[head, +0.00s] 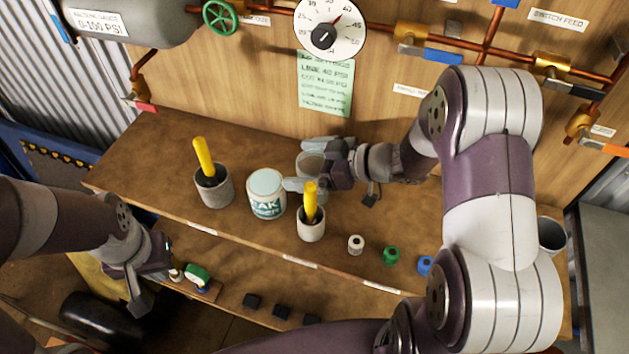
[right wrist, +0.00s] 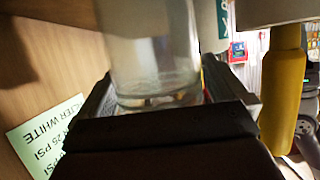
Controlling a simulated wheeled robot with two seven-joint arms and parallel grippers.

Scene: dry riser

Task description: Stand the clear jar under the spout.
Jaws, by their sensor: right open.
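The clear jar (head: 311,165) stands on the brown bench between the two fingers of my right gripper (head: 308,165). In the right wrist view the clear jar (right wrist: 150,50) is upright between the open fingers (right wrist: 165,95), with its base low in the gap. My right gripper is open around it; whether a finger touches the glass I cannot tell. My left gripper (head: 152,286) is open and empty in front of the bench, at the lower left. I cannot pick out the spout with certainty; my right arm hides part of the bench and wall.
A white labelled can (head: 267,200) and a grey cup with a yellow-handled tool (head: 310,224) stand close to my right gripper. Another such cup (head: 214,188) is further left. Small bottles (head: 391,255) line the front right. Copper pipes and a gauge (head: 331,25) are on the wall.

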